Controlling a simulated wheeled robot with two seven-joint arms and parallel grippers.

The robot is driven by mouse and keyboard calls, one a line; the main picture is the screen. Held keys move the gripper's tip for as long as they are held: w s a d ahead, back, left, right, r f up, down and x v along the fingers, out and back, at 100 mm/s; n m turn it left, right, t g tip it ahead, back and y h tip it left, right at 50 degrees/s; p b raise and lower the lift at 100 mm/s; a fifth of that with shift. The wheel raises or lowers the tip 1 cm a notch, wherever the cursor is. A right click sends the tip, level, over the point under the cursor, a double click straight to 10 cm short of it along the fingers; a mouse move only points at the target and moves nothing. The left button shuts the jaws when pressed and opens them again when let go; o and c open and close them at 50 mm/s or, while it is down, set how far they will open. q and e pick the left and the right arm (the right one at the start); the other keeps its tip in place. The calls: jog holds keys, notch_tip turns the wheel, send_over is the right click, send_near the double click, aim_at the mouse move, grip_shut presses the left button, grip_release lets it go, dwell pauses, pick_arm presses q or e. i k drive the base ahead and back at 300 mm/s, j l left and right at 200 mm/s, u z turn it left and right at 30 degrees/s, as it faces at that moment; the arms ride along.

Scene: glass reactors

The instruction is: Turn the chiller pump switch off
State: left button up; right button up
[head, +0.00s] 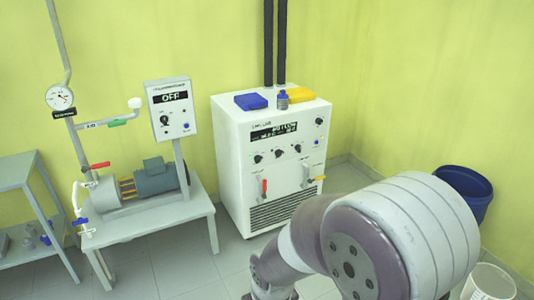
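The chiller (244,184) is a white cabinet standing against the back wall in the middle of the head view. Its front has a dark display (273,131) with lit text too small to read surely. Below it is a row of dark knobs (280,153), with another dark knob (319,121) at the right and a small blue button (317,141) under that. I cannot tell which of these is the pump switch or how it is set. A red-handled valve (264,186) and a yellow-handled valve (317,179) sit lower down. Neither gripper is in view.
My own arm fills the lower right, in front of the chiller's lower right side. A pump motor (156,178) on a grey stand and a control box (171,108) reading OFF are at left. A blue bin (464,190) and white bucket (489,283) are at right.

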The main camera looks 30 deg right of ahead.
aim_at(278, 152)
jog(key=i+l, duration=0.55)
jog(key=l, duration=0.15)
jog(key=i+l, duration=0.55)
jog(key=l, duration=0.2)
jog(key=i+l, duration=0.55)
jog(key=l, duration=0.15)
jog(key=i+l, duration=0.55)
jog(key=l, duration=0.15)
jog(key=k+l+z, duration=0.05)
